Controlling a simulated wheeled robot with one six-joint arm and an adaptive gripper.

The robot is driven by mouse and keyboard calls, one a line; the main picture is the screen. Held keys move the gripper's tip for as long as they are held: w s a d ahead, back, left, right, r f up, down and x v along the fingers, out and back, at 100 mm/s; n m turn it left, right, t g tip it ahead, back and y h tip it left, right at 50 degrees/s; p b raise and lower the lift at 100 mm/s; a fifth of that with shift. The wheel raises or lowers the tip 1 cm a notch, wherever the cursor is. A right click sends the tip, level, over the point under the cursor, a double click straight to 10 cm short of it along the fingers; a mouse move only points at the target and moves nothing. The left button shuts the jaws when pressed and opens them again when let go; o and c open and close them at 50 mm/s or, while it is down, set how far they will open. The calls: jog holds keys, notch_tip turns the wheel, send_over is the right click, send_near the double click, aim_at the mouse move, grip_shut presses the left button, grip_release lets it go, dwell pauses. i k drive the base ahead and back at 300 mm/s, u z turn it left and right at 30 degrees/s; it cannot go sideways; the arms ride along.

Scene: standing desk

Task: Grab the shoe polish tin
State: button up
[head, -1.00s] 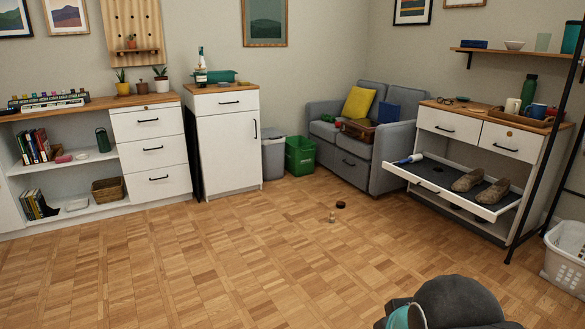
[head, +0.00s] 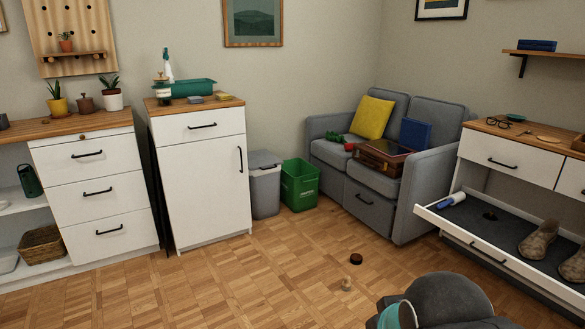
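A small dark round thing with a reddish-brown side, perhaps the shoe polish tin (head: 356,258), lies on the wood floor right of the picture's middle. Part of my own arm, grey with a teal band, shows at the bottom right. My gripper is not in view.
A grey sofa (head: 398,205) stands behind the floor items, with a green bin (head: 300,185) and a grey bin (head: 264,185) to its left. The tray juts out at the right and holds brown shoes (head: 537,242). The floor (head: 240,285) at centre is clear.

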aim_at(356, 258)
jog(key=i, duration=2.4)
jog(key=u, duration=0.1)
